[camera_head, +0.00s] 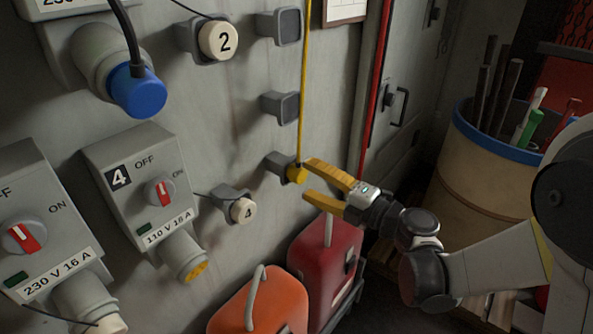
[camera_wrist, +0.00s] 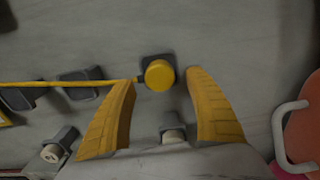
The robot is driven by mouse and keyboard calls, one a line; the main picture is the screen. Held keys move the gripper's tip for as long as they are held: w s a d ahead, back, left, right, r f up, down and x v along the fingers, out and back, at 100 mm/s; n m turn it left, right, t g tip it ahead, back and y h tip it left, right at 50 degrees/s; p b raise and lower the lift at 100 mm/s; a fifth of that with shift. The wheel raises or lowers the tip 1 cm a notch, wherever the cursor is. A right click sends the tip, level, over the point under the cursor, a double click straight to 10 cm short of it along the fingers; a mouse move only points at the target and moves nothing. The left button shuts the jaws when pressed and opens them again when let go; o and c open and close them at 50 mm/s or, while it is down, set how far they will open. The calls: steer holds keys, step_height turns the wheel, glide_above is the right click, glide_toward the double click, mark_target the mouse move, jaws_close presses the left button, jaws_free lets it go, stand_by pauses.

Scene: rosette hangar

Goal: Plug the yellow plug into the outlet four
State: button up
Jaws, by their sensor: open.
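The yellow plug (camera_head: 297,173) sits in a dark wall holder (camera_head: 277,166) and hangs on a yellow cable (camera_head: 304,80). It shows as a yellow disc in the wrist view (camera_wrist: 160,74). My gripper (camera_head: 308,180) is open, with its yellow fingers pointing at the plug. In the wrist view the plug lies at the gap between the fingertips (camera_wrist: 160,80), slightly beyond them; contact cannot be told. Outlet four (camera_head: 138,190) is a grey box marked 4 and 110 V 16 A, with a red switch. Its socket (camera_head: 183,257) points down and shows a yellow end.
A white cap marked 4 (camera_head: 242,210) sits in a holder between outlet and plug. A blue plug (camera_head: 138,91) is in an upper-left outlet. Orange (camera_head: 262,302) and red (camera_head: 327,262) canisters stand below. A barrel (camera_head: 475,170) stands right. Empty holders (camera_head: 281,107) are above.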

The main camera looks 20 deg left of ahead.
mark_target(303, 176)
steer(key=shift+x, duration=1.95)
steer(key=shift+b, duration=0.55)
jaws_close()
steer(key=shift+d, duration=0.15)
steer(key=shift+b+v, duration=0.45)
steer(key=shift+v, duration=2.45)
